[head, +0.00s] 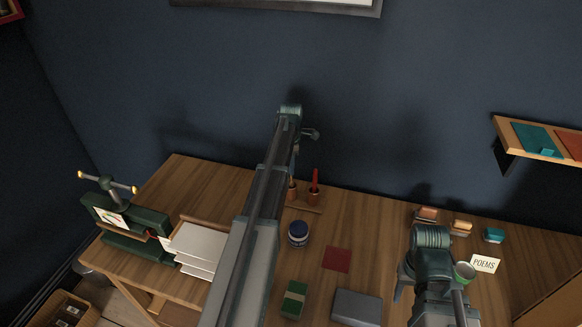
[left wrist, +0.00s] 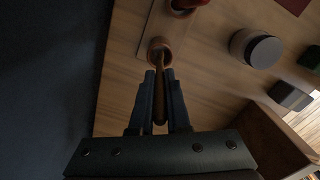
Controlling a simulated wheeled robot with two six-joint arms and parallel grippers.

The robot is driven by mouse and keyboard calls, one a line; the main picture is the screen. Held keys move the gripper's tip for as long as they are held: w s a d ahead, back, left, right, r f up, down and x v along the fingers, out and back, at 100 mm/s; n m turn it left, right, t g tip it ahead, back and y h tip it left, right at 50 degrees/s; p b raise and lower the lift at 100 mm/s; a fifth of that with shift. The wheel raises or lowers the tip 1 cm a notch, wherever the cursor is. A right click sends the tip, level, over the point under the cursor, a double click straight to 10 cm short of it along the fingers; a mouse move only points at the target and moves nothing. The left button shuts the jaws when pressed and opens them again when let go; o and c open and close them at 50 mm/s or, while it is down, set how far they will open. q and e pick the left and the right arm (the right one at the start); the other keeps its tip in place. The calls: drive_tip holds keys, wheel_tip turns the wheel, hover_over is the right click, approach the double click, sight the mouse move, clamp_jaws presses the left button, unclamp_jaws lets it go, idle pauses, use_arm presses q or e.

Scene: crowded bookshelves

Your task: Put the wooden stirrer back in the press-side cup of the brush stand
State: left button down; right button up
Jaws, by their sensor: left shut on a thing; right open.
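The brush stand (head: 304,209) is on the desk near the back wall. Its left cup (head: 292,195), on the press side, is partly covered by my left arm. Its right cup (head: 314,199) holds a red-handled brush (head: 315,180). My left gripper (head: 298,150) is above the stand, pointing down. In the left wrist view its fingers are shut on the brown wooden stirrer (left wrist: 159,95), whose far end overlaps the mouth of the press-side cup (left wrist: 159,47). I cannot tell how deep the tip is. My right gripper (head: 428,285) is at the right, partly hidden by its arm.
The green press (head: 130,240) and stacked white sheets (head: 196,243) are at the left. A dark-blue jar (head: 298,233), red square (head: 337,259), green box (head: 293,299) and grey block (head: 357,306) lie mid-desk. A POEMS card (head: 484,264) is at the right.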

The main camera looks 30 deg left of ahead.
sight(291, 179)
use_arm(q)
drive_tip(key=shift+f+b, duration=1.65)
drive_tip(key=shift+f, duration=0.35)
drive_tip(key=shift+f+b, duration=0.55)
drive_tip(key=c, duration=0.8)
unclamp_jaws()
drive_tip(key=shift+r, duration=0.2)
wheel_tip(291, 179, up, 14)
drive_tip(key=p, duration=1.4)
drive_tip(key=shift+f, duration=0.2)
drive_tip(key=shift+f, duration=0.1)
